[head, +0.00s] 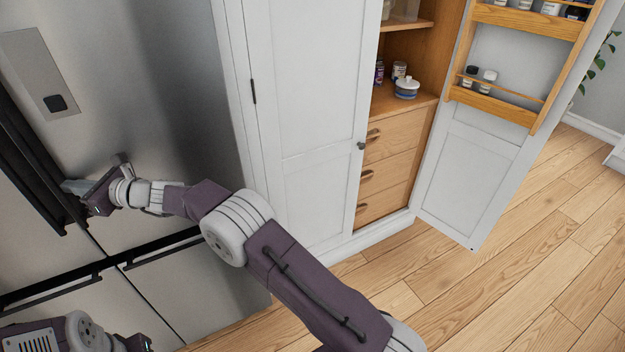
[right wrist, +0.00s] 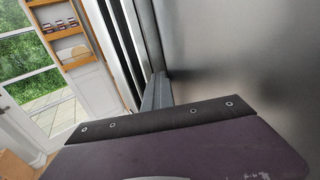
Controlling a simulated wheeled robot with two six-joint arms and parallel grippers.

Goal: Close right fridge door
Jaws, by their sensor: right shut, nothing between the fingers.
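The right fridge door (head: 150,90) is a brushed steel panel at the left of the head view, with a small grey panel and dark button. It looks about flush with the fridge front; I cannot tell whether a small gap is left. Dark vertical handles (head: 30,165) run along its left edge. My right gripper (head: 72,187) is shut and empty, its fingertips close to the handles; I cannot tell if they touch. In the right wrist view its grey fingers (right wrist: 157,92) point along the steel surface (right wrist: 235,50). My left arm shows only partly at bottom left; its jaws cannot be made out.
A white cupboard (head: 300,90) stands right of the fridge, its right door (head: 465,185) open with racks of jars. Wooden drawers (head: 385,175) show inside. Lower fridge fronts (head: 185,300) with dark handles lie below the right door. The wood floor (head: 540,250) at right is clear.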

